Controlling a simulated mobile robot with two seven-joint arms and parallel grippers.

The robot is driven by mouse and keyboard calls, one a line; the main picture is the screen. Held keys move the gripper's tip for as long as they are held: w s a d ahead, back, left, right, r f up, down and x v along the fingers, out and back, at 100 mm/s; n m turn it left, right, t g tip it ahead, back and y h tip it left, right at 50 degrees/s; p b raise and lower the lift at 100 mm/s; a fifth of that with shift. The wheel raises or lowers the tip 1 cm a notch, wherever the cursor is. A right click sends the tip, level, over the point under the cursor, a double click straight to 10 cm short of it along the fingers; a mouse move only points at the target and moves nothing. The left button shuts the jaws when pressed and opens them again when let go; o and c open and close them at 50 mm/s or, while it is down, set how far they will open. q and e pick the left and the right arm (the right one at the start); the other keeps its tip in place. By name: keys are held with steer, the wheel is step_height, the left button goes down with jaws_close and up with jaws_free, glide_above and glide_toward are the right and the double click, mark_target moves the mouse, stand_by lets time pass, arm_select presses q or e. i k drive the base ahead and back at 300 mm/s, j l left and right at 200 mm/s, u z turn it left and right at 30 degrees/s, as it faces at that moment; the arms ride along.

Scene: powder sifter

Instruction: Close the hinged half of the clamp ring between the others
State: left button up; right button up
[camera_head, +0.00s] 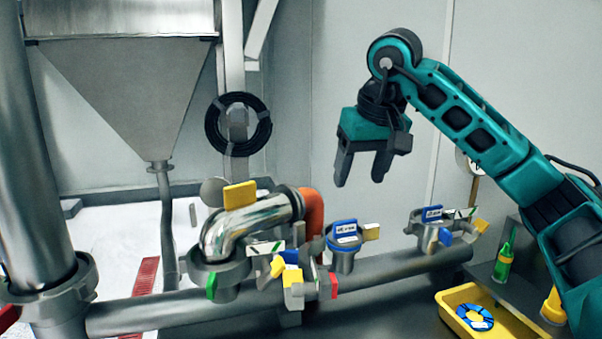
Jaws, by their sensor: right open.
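Several grey clamp rings with coloured tags sit along the horizontal pipe. One clamp ring (228,272) is around the base of the shiny elbow at left, with yellow and green tags near it. Another ring (343,260) with a blue tag and a yellow tag stands in the middle. A third ring (428,232) with blue, green-white and yellow tags is at right. Parts with yellow, blue and red tags crowd between the left and middle rings; I cannot tell which half is hinged. My right gripper (362,168) is open and empty, pointing down above the middle ring, well clear of it.
A yellow tray (450,316) holding a blue ring-shaped item (474,318) is at lower right, with a green bottle (503,263) behind it. A steel hopper (120,95) and thick column (35,170) stand at left. A black hose coil (212,125) hangs behind.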

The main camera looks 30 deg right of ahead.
mark_target(326, 282)
steer(key=k+j, duration=0.75)
steer(key=j, duration=0.25)
